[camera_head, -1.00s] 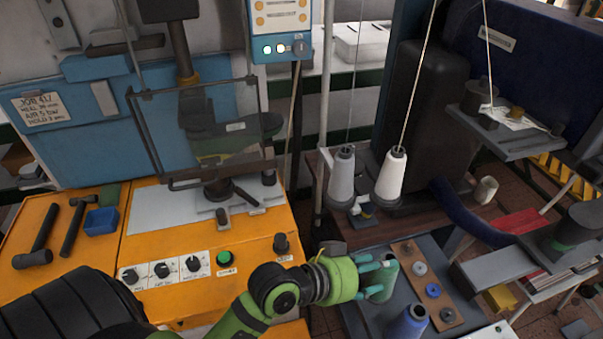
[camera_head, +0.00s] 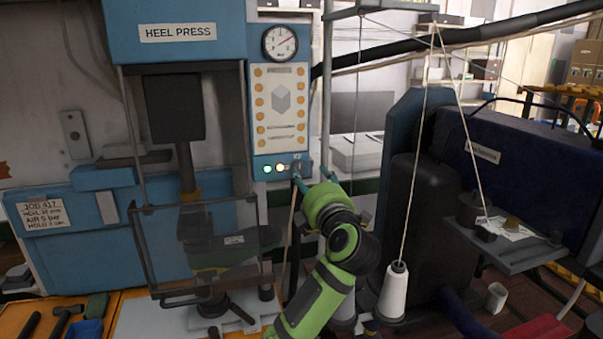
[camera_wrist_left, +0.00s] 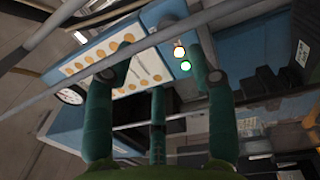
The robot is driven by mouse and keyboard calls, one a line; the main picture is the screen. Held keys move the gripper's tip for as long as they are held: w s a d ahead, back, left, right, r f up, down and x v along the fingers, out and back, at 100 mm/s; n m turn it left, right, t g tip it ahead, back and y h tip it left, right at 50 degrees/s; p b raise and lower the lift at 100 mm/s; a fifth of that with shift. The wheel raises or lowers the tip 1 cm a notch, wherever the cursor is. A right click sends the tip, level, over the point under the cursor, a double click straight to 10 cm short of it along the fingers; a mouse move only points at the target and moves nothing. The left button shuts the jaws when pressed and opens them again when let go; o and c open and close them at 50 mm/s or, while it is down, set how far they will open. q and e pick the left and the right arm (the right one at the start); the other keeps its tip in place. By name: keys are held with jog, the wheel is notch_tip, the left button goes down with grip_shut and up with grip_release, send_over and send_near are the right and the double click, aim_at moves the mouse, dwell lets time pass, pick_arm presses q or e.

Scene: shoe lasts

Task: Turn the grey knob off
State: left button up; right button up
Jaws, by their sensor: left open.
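The grey knob (camera_head: 297,165) sits at the lower right corner of the blue heel press control panel (camera_head: 257,154), right of two lit lamps (camera_head: 274,168). My left gripper (camera_head: 312,174) is raised just below and right of the knob, its teal fingers spread and empty. One fingertip overlaps the knob's lower edge in the head view; I cannot tell whether they touch. My right gripper is not in view.
A grey upright rod (camera_head: 327,90) stands close beside the panel. A clear guard (camera_head: 205,245) hangs at the press, left of my arm. A white thread cone (camera_head: 394,292) and its threads are to the right.

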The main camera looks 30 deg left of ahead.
aim_at(299, 170)
pick_arm(q)
jog(key=shift+g, duration=0.4)
jog(key=p+x, duration=0.1)
jog(key=x, duration=0.1)
jog(key=p+x, duration=0.1)
jog(key=x, duration=0.1)
jog(key=p+x, duration=0.1)
jog(key=x, duration=0.1)
jog(key=shift+f, duration=0.3)
jog(key=shift+w+a+f, duration=0.15)
jog(key=shift+w+a, duration=0.3)
jog(key=shift+a, duration=0.1)
grip_shut()
